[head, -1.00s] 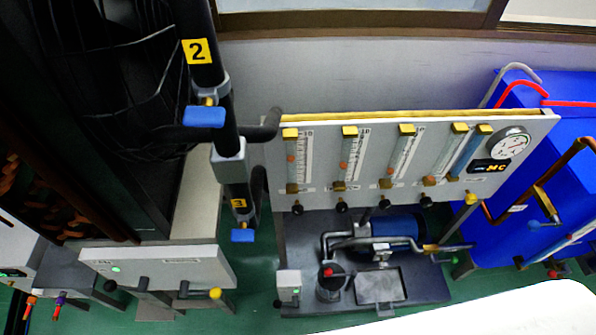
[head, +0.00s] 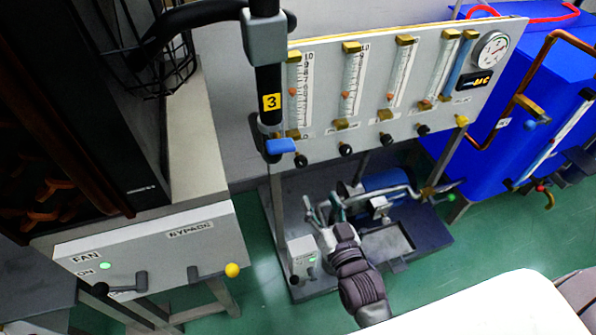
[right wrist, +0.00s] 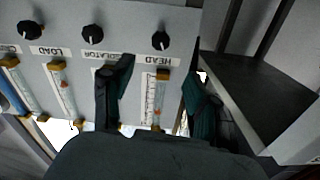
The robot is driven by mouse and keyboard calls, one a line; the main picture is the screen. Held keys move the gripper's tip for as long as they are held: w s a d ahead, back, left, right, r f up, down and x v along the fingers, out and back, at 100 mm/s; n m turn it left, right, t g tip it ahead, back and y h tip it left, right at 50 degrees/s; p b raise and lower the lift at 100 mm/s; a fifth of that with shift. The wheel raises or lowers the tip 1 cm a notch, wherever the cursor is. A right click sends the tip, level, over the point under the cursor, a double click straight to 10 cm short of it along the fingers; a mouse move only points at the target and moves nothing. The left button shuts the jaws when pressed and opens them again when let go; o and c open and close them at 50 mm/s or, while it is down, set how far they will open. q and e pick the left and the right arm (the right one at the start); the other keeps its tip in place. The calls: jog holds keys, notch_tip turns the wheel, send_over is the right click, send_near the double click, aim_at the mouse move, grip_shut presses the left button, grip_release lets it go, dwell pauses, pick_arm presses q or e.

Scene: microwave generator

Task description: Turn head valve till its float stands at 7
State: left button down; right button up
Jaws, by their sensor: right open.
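The head valve is the black knob (head: 300,160) under the leftmost flow tube (head: 295,95) on the grey panel. Its orange float (head: 293,93) stands around the middle of the scale; I cannot read the exact number. In the right wrist view the panel is upside down, with the head knob (right wrist: 161,40) above the HEAD label. My right gripper (head: 325,208) is open and empty, below the panel in the head view. In the right wrist view its fingers (right wrist: 160,58) stand either side of the head tube, apart from the knob. My left gripper is out of view.
Other black knobs (head: 346,150) sit to the right along the panel. A dark pipe with a blue handle (head: 281,146) stands close left of the head knob. A pump bench (head: 420,235) is below, and a blue tank (head: 545,85) is at right.

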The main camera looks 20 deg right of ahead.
aim_at(302, 164)
jog(key=w, duration=0.6)
jog(key=w+b, duration=0.1)
jog(key=w, duration=0.5)
jog(key=shift+w+a+f+b, duration=0.1)
jog(key=shift+a+b, duration=0.1)
jog(key=shift+b, duration=0.1)
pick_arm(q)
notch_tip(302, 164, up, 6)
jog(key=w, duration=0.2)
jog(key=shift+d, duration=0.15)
pick_arm(e)
jog(key=shift+w, duration=0.6)
grip_shut()
jog(key=shift+n+p, duration=0.55)
jog(key=shift+n, duration=0.15)
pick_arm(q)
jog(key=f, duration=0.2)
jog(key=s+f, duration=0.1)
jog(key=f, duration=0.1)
pick_arm(e)
grip_release()
jog(key=s, duration=1.2)
jog(key=shift+d, duration=0.15)
